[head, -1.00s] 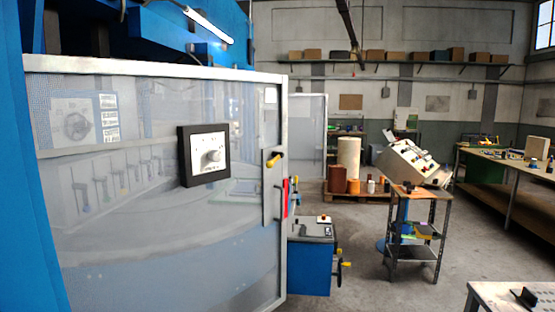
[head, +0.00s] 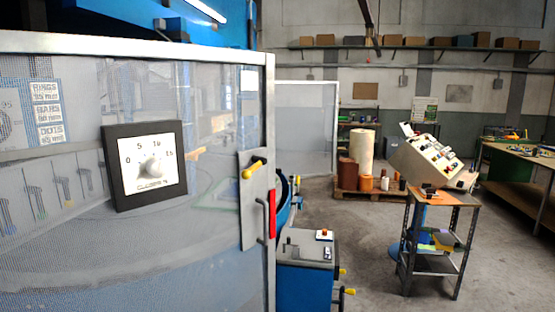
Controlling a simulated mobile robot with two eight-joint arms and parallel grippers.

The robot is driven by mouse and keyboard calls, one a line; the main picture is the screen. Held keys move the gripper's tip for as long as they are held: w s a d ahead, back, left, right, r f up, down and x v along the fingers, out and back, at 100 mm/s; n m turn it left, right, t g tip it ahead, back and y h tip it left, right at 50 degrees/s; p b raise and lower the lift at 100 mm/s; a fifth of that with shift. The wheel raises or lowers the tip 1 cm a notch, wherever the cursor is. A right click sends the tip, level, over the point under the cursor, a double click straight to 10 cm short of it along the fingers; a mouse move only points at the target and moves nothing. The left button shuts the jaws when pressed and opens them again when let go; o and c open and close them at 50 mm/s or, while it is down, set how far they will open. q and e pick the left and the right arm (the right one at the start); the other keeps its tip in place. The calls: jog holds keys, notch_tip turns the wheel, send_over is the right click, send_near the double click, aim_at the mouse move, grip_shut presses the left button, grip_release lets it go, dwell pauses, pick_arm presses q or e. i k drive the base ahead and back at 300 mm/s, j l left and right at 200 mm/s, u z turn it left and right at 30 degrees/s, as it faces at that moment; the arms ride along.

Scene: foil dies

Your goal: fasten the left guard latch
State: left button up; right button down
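The left guard (head: 90,230) is a large mesh panel in a pale metal frame, filling the left of the head view. Its latch (head: 254,169) sits on a metal plate near the guard's right edge. The latch handle has a yellow grip and points up and to the right from a lower-left yellow end. Below it are a red strip (head: 272,213) and a dark pull handle (head: 261,226). Whether the latch is engaged cannot be told. Neither of my grippers is in view.
A dial box (head: 145,165) is fixed on the guard. A blue cabinet (head: 305,290) with yellow-tipped handles stands just right of the guard. A dark metal cart (head: 433,264) stands further right. Open concrete floor (head: 370,270) lies between them.

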aim_at(259, 161)
jog(key=i+l, duration=0.2)
jog(key=i, duration=0.15)
jog(key=i+l+z, duration=0.1)
jog(key=i+l, duration=0.15)
jog(key=i, duration=0.15)
jog(key=i+l+z, duration=0.1)
jog(key=i, duration=0.25)
jog(key=l, duration=0.1)
